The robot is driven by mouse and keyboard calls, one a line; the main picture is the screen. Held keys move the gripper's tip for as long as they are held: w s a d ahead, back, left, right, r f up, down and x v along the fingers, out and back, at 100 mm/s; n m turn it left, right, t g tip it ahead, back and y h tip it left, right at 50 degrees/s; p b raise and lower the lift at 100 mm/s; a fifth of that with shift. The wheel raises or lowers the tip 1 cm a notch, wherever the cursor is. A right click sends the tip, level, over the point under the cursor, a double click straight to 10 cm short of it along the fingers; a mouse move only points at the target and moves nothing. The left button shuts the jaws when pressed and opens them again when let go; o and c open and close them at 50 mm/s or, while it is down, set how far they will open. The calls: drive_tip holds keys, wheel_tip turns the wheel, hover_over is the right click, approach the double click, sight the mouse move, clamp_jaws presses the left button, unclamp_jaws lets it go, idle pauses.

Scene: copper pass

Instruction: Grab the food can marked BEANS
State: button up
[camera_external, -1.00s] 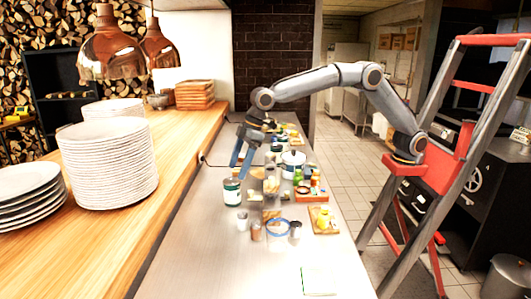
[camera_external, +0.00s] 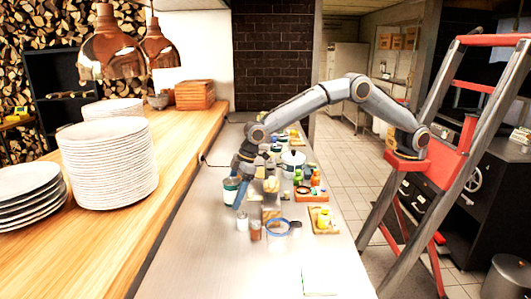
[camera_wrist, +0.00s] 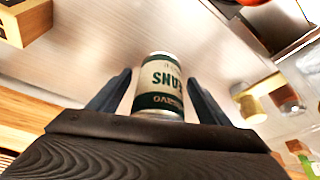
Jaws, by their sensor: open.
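The BEANS can (camera_wrist: 161,82) has a cream and dark green label, and its lettering appears upside down in the wrist view. It lies between the two spread fingers of my gripper (camera_wrist: 158,92), with a visible gap on each side. In the external view the can (camera_external: 230,191) stands on the steel counter near its left edge. My gripper (camera_external: 238,190) is low over the counter at the can and partly covers it. The jaws are open and hold nothing.
A white pot (camera_external: 292,160), small jars and boards with food crowd the counter to the right. A plate stack (camera_external: 108,165) is on the wooden shelf. The counter's front is mostly clear.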

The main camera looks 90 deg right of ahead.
drive_tip(key=c, duration=1.5)
drive_tip(key=shift+r, duration=0.15)
